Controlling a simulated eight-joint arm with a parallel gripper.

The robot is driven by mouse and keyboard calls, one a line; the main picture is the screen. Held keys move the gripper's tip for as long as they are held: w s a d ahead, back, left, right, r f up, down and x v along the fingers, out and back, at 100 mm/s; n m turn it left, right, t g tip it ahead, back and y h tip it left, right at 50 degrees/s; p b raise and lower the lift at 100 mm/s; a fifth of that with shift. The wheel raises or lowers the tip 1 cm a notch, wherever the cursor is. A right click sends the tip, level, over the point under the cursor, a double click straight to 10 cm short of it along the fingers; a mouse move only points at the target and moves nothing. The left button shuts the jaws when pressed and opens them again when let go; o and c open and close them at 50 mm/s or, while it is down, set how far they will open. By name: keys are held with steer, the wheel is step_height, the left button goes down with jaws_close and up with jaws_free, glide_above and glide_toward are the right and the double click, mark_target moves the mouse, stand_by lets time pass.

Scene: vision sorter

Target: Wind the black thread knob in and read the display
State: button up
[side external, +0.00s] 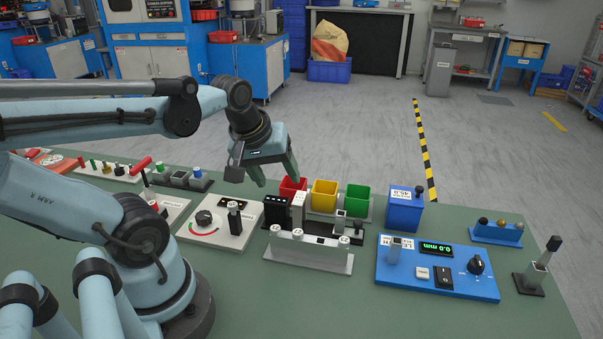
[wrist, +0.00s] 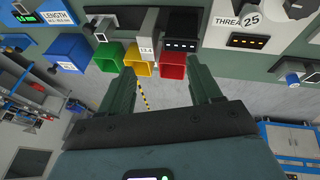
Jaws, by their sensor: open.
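My gripper (side external: 276,177) is open and empty, held above the bench near the coloured bins. Its two green fingers also show apart in the wrist view (wrist: 163,82). A white panel (side external: 215,237) carries a round dial with a black knob (side external: 204,217) and a dark upright post with a pale top (side external: 235,216). A black knob (wrist: 298,8) is cut by the top edge there. I cannot tell which knob is the thread knob.
Red (side external: 292,188), yellow (side external: 324,193) and green (side external: 356,198) bins stand near my gripper. A white block with round tops (side external: 308,250) stands in front. A blue panel (side external: 470,283) has a green display (side external: 436,269) reading 0.0 mm.

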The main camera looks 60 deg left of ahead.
steer(key=s+a+n+g, duration=0.3)
steer(key=s+a+n, duration=0.35)
steer(key=n, duration=0.45)
steer(key=n+g+h, duration=0.1)
steer(key=n+g, duration=0.1)
steer(key=n, duration=0.9)
glide_toward(204, 215)
steer(key=shift+s+a+f, duration=0.1)
steer(key=shift+f, duration=2.05)
steer(key=shift+s+a+f, duration=0.1)
steer(key=shift+f, duration=2.1)
steer(key=c, duration=1.1)
